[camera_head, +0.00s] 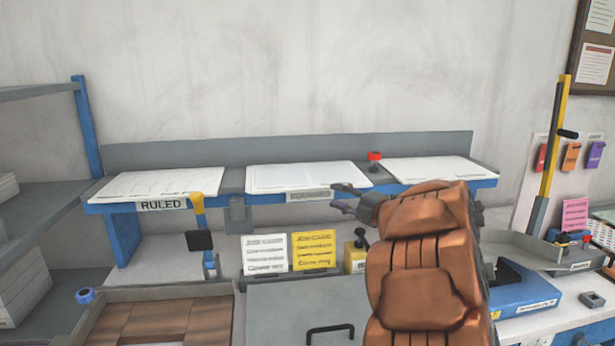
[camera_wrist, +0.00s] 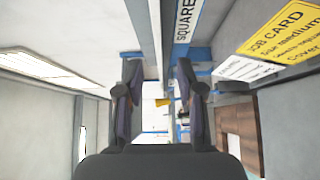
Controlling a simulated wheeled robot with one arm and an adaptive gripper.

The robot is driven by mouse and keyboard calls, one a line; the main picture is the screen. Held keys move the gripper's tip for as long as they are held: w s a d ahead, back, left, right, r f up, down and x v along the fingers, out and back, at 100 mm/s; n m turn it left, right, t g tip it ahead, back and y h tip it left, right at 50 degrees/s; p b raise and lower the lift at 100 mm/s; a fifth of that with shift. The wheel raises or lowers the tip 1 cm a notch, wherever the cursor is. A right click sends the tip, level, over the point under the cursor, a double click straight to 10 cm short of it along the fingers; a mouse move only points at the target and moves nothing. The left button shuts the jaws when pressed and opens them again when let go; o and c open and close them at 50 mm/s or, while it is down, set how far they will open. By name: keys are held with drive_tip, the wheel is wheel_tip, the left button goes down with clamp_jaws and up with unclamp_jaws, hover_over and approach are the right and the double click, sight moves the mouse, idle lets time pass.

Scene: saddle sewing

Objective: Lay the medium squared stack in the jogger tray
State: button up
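Three white paper stacks lie along the raised shelf in the head view: a left stack (camera_head: 160,183) over a RULED label, a middle stack (camera_head: 306,176) over a blurred label, and a right stack (camera_head: 428,170) whose label is hidden behind my arm. A label reading SQUARE (camera_wrist: 185,20), cut off, shows in the wrist view. I cannot tell which stack is the medium squared one. My gripper (camera_head: 345,198) is in front of the shelf's right part, its fingers apart and empty; they also show apart in the wrist view (camera_wrist: 158,68). A grey tray (camera_head: 530,248) at right may be the jogger tray; its label is unreadable.
White and yellow job cards (camera_head: 313,251) stand under the shelf. A red-topped knob (camera_head: 374,161) rises between the middle and right stacks. A blue machine (camera_head: 525,294) and a tall yellow-and-grey lever (camera_head: 553,150) are at right.

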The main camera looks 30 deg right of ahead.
sight(320, 189)
drive_tip(key=p+x, duration=0.1)
drive_tip(key=x, duration=0.2)
drive_tip(key=p+x, duration=0.1)
drive_tip(key=x, duration=0.2)
drive_tip(key=shift+r, duration=0.2)
drive_tip(key=shift+p+x, duration=0.4)
drive_tip(key=shift+x, duration=0.35)
drive_tip(key=shift+f, duration=0.15)
clamp_jaws()
